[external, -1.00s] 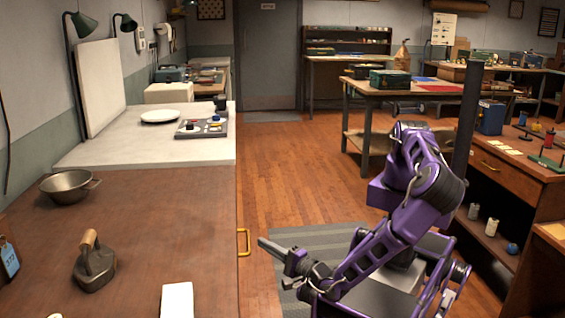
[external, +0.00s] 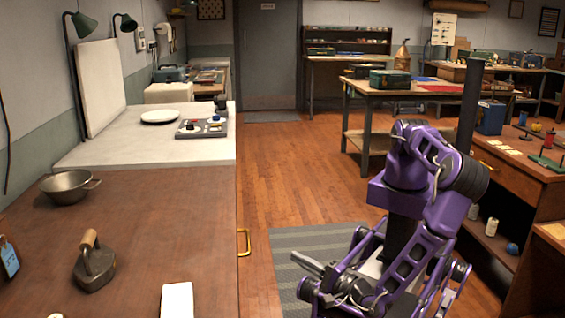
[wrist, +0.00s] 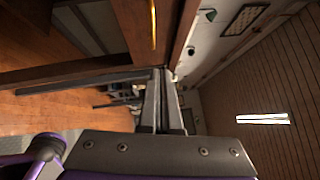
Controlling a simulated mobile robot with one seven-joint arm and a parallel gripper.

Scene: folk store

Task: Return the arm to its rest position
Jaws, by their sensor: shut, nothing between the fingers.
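My arm is purple and stands at the lower right of the external view, folded in over my own base. My gripper (external: 300,260) is at the left end of the forearm, above the grey striped mat and to the right of the brown counter, apart from it. In the wrist view my gripper (wrist: 162,75) shows its two long grey fingers together, with nothing between them. The wrist view is turned on its side and shows a wooden cabinet, the floor and the ceiling.
A wooden shelf unit (external: 520,170) stands close on my right. The wooden floor (external: 290,180) ahead is clear.

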